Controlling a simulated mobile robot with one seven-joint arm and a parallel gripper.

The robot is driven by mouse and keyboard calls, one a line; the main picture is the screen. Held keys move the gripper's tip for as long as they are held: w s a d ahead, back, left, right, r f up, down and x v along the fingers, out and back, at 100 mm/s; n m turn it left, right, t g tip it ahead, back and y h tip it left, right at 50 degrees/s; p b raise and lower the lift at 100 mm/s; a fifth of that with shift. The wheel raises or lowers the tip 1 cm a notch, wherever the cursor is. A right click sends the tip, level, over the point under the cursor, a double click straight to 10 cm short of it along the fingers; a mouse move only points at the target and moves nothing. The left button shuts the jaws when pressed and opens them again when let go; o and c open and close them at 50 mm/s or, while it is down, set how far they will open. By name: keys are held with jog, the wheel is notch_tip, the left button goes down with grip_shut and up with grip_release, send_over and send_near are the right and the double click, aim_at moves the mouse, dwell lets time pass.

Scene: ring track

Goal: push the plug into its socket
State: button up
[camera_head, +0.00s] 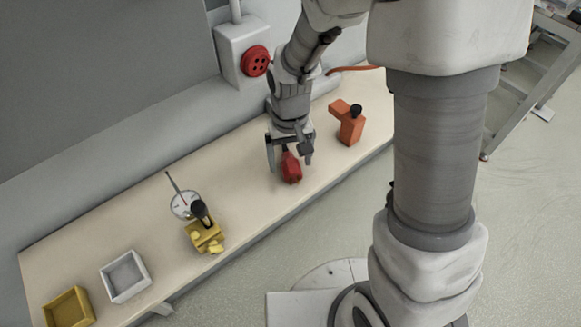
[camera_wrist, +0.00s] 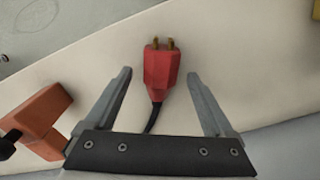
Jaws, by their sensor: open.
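The red plug (camera_head: 291,168) lies on the pale bench, below my gripper (camera_head: 288,158). In the wrist view the plug (camera_wrist: 160,68) sits beyond and between the fingertips, with its two brass prongs pointing away from my gripper and its dark cord running back toward it. My gripper (camera_wrist: 160,78) is open, with a finger on each side of the plug's line and clear gaps; nothing is held. The red round socket (camera_head: 256,61) is on a light grey box on the wall behind the bench, with dark holes in its face.
An orange angular block with a black knob (camera_head: 350,123) stands right of the plug; it also shows at left in the wrist view (camera_wrist: 38,120). A white dial (camera_head: 184,204), a yellow block (camera_head: 205,238), a white tray (camera_head: 107,281) and a yellow tray (camera_head: 48,313) are farther left.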

aim_at(290, 160)
jog(key=shift+f, duration=0.25)
grip_shut()
jog(key=shift+r, duration=0.15)
notch_tip(290, 160, up, 4)
jog(key=shift+w+r+p, duration=0.1)
jog(key=shift+p, duration=0.55)
jog(key=s+d+r+p, duration=0.1)
jog(key=s+d+r, duration=0.2)
jog(key=d+r, duration=0.3)
jog(key=d, duration=0.5)
jog(key=shift+s+d+r, duration=0.15)
jog(key=shift+r, duration=0.15)
jog(key=shift+r+p, duration=0.1)
jog(key=shift+p, duration=0.3)
